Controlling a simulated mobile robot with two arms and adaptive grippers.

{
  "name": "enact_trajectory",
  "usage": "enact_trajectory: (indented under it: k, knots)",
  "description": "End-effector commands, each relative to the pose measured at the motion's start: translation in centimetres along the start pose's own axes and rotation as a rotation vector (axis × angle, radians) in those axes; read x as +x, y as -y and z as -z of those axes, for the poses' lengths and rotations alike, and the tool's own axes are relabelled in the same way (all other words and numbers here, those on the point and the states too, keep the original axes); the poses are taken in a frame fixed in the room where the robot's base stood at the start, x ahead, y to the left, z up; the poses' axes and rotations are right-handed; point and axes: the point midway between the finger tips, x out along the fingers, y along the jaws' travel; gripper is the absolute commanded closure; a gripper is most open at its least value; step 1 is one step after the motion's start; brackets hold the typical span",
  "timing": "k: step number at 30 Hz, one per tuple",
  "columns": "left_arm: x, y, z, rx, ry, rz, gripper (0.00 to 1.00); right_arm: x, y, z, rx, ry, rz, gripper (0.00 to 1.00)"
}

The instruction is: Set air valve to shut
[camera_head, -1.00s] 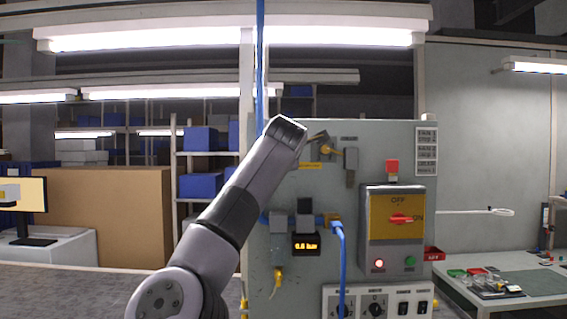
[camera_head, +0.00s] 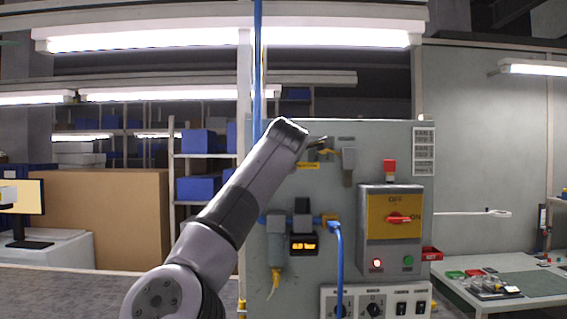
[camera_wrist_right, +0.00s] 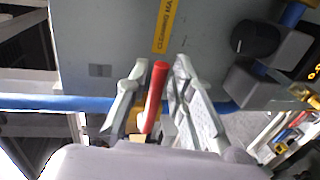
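The air valve's red lever handle (camera_wrist_right: 155,95) shows in the right wrist view, in front of the grey panel by the blue air pipe (camera_wrist_right: 40,103). My right gripper (camera_wrist_right: 160,68) has one finger on each side of the red handle. Narrow gaps seem to show between fingers and handle, so it looks open around it. In the head view my right arm reaches up across the panel's left side and hides the valve and the gripper. The pressure display (camera_head: 303,246) is lit orange; its digits are too small to read surely. My left gripper is not in view.
The grey machine panel (camera_head: 375,140) carries a yellow switch box (camera_head: 395,215) with a red knob, a blue hose (camera_head: 340,265) and a row of lower switches (camera_head: 375,303). A side table (camera_head: 530,284) with small parts stands at the right.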

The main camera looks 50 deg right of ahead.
Motion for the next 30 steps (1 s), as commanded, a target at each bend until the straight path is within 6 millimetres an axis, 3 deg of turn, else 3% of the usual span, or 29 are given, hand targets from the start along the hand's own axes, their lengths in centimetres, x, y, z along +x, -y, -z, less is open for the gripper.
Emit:
enact_trajectory:
  k: [3, 14, 17, 30]
  knots:
    - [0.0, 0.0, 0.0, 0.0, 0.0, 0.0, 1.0, 0.0, -0.1, 0.0, -0.001, 0.0, -0.001, 0.69]
    - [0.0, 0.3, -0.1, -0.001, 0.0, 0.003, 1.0, -0.5, -0.2, 0.1, -0.002, 0.0, -0.004, 0.69]
    - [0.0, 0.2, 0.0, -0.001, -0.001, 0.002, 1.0, -1.7, -0.2, 0.1, -0.001, -0.002, -0.005, 0.69]
    - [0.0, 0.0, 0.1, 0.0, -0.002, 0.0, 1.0, -10.3, -0.1, 0.1, 0.0, -0.001, -0.003, 0.69]
